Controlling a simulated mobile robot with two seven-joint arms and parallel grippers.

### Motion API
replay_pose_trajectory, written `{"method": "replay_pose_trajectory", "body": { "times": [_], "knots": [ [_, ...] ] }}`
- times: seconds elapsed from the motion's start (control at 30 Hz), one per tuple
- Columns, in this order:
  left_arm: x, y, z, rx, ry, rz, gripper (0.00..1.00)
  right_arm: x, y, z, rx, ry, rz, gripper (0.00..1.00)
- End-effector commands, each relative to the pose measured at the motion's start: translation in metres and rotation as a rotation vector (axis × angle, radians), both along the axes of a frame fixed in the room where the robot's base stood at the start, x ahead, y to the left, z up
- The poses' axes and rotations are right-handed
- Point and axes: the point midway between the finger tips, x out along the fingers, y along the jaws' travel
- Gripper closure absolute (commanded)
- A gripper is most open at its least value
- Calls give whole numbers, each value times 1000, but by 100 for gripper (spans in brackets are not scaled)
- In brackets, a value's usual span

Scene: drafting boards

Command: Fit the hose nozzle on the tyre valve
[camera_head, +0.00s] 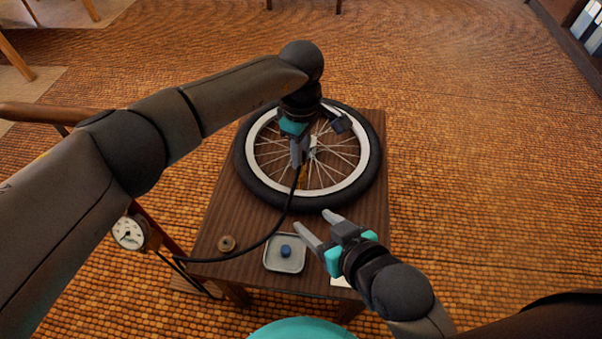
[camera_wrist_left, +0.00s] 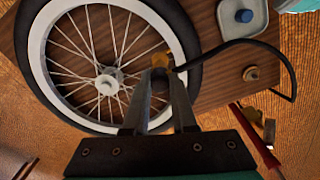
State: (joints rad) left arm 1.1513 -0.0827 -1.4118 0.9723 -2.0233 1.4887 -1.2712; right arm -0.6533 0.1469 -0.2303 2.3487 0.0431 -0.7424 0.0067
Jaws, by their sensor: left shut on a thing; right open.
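The bicycle wheel, with a black tyre (camera_head: 375,165) and white rim, lies flat on the dark wooden table; it also shows in the left wrist view (camera_wrist_left: 196,75). My left gripper (camera_head: 299,160) is over the wheel's near spokes, shut on the brass hose nozzle (camera_wrist_left: 159,60). The black hose (camera_head: 289,213) trails from it across the tyre to the table's near left. I cannot make out the tyre valve. My right gripper (camera_head: 317,224) is open and empty, near the tyre's front edge.
A grey dish (camera_head: 270,264) with a blue cap (camera_head: 286,251) sits at the table's (camera_head: 216,215) front. A round brass piece (camera_head: 227,243) lies left of it. A dial gauge (camera_head: 128,232) is off the left edge. The table's right strip looks bare.

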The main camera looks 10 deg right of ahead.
Motion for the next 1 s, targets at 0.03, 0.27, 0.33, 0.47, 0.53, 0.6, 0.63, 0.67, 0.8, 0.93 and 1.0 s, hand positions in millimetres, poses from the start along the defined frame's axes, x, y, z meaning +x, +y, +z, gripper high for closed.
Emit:
{"method": "replay_pose_trajectory", "body": {
  "times": [0.03, 0.27, 0.33, 0.47, 0.53, 0.6, 0.63, 0.67, 0.8, 0.93, 1.0],
  "knots": [
    [0, 0, -1, 0, 0, 0, 100, 0, 0, 0, 0, 0, 0, 40],
    [0, 0, -7, 1, 1, 0, 100, 0, 0, 0, 0, 0, 0, 40],
    [0, 0, -9, 1, 1, 0, 100, 0, 0, 0, 0, 0, 0, 40],
    [0, 0, -12, 1, 1, 0, 100, 0, 0, 0, 0, 0, 0, 40],
    [0, 0, -14, 0, 0, -1, 100, 0, 0, 0, 0, 0, 0, 40],
    [0, 0, -15, -1, 1, -1, 100, 0, 0, 0, 0, 0, 0, 40],
    [0, 0, -16, -1, 1, -1, 100, 0, 0, 0, 0, 0, 0, 40],
    [0, 0, -17, -1, 1, 0, 100, 0, 0, 0, 0, 0, 0, 40],
    [0, 0, -21, 0, 1, -1, 100, 0, 0, 0, 0, 0, 0, 40],
    [-1, 0, -24, 1, 1, -1, 100, 0, 0, 0, 0, 0, 0, 40],
    [0, 0, -25, 0, 0, -1, 73, 0, 0, 0, 0, 0, 0, 40]
  ]
}}
